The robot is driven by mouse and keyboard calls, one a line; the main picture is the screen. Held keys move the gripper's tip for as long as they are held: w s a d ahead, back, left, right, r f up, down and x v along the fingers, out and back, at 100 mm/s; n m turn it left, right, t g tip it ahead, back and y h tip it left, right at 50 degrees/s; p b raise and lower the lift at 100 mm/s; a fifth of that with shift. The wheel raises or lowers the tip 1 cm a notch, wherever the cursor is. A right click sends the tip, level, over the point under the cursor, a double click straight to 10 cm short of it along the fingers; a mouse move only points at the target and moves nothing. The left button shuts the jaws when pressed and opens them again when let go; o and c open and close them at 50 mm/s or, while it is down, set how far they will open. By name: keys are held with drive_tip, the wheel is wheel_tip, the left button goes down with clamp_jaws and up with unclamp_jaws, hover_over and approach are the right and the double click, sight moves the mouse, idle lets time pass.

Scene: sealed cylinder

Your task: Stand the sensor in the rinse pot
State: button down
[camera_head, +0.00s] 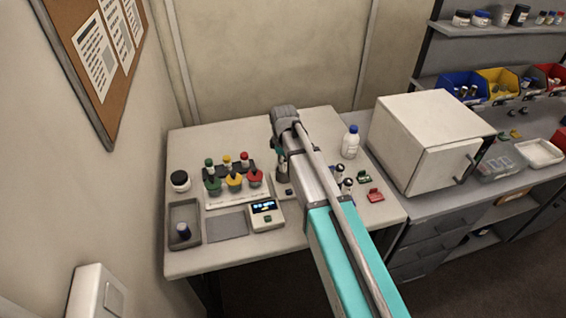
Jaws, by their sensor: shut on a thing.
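My gripper (281,158) is above the table, just left of my arm's end and right of the coloured pots. It is shut on a slim dark upright piece (283,173), which I take to be the sensor. I cannot pick out the rinse pot for certain. A small meter with a lit display (265,212) stands in front of the gripper.
Green (212,184), yellow (234,180) and red (255,177) pots stand on a white tray. A white bottle (350,142), black-topped vials (340,170) and a large white box (425,140) are right.

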drive_tip(key=shift+f, duration=0.2)
drive_tip(key=shift+c, duration=1.5)
unclamp_jaws()
drive_tip(key=shift+r, duration=0.2)
wheel_tip(320, 180, up, 12)
drive_tip(key=p, duration=1.2)
drive_tip(key=s+d+m, duration=1.4)
drive_tip(key=s+d, duration=0.4)
